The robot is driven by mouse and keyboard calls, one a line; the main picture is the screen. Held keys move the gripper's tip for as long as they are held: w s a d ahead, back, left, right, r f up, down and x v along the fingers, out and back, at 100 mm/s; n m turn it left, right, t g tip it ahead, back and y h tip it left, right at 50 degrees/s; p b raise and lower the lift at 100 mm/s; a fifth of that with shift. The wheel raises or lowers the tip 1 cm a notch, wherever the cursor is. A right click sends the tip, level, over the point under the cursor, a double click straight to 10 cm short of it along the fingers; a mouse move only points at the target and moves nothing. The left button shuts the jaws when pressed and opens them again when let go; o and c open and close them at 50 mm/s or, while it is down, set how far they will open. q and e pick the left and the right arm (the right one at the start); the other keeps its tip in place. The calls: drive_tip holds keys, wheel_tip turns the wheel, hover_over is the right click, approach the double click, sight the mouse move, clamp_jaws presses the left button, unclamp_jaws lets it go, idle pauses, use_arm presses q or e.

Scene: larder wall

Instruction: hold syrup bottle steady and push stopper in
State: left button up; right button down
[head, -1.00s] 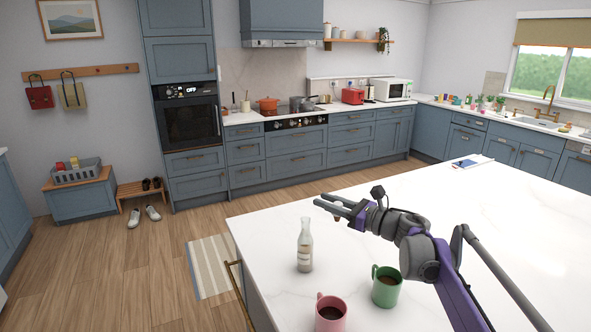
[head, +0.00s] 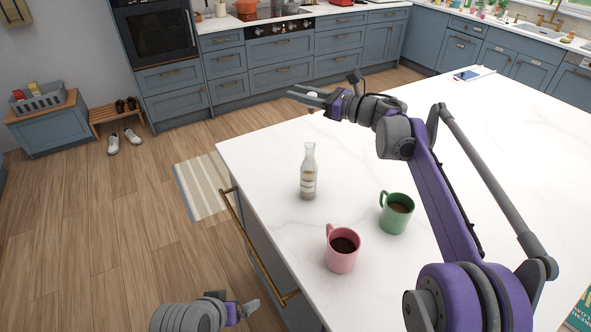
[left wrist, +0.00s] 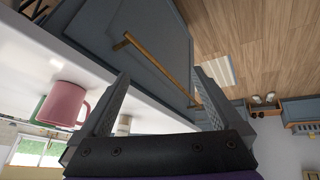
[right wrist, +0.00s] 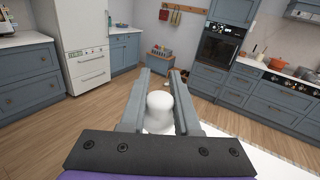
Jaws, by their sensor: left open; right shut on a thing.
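The syrup bottle (head: 308,175) is clear glass with a pale label and stands upright on the white island top near its left edge. Its mouth looks open. My right gripper (head: 308,97) is above and behind the bottle, apart from it. It is shut on a white rounded stopper (right wrist: 159,108), seen between its fingers in the right wrist view. My left gripper (head: 249,308) is open and empty, low beside the island's left side. In the left wrist view, a pale part, apparently the bottle (left wrist: 124,124), shows beyond one finger.
A pink mug (head: 342,247) and a green mug (head: 397,213), both with dark drink, stand right of and nearer than the bottle. A brass rail (head: 256,246) runs along the island's side near my left gripper. The right of the island top is mostly clear.

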use_arm(q)
drive_tip(key=w+d+r+n+t+h, duration=0.2)
drive_tip(key=w+d+r+n+h, duration=0.25)
drive_tip(key=w+d, duration=0.4)
drive_tip(key=n+t+h, duration=0.3)
drive_tip(key=n+t, duration=0.3)
drive_tip(key=n, duration=1)
approach(312, 165)
drive_tip(key=s+d+f, duration=0.2)
drive_tip(key=s, duration=0.2)
drive_tip(key=w+f+n+t, duration=0.1)
drive_tip(key=w+n, duration=0.1)
drive_tip(key=n, duration=0.1)
drive_tip(key=w+f+n+y, duration=0.1)
drive_tip(key=w+n, duration=0.1)
drive_tip(key=n, duration=0.1)
drive_tip(key=w+f+n+t+y, duration=0.1)
drive_tip(key=w+n, duration=0.2)
drive_tip(key=n, duration=0.1)
drive_tip(key=shift+a+f+t, duration=0.15)
drive_tip(key=shift+a+t, duration=0.15)
drive_tip(key=shift+a, duration=0.05)
drive_tip(key=x, duration=1)
drive_tip(key=shift+w+d, duration=0.2)
drive_tip(key=shift+w, duration=0.1)
use_arm(e)
drive_tip(key=shift+w, duration=0.15)
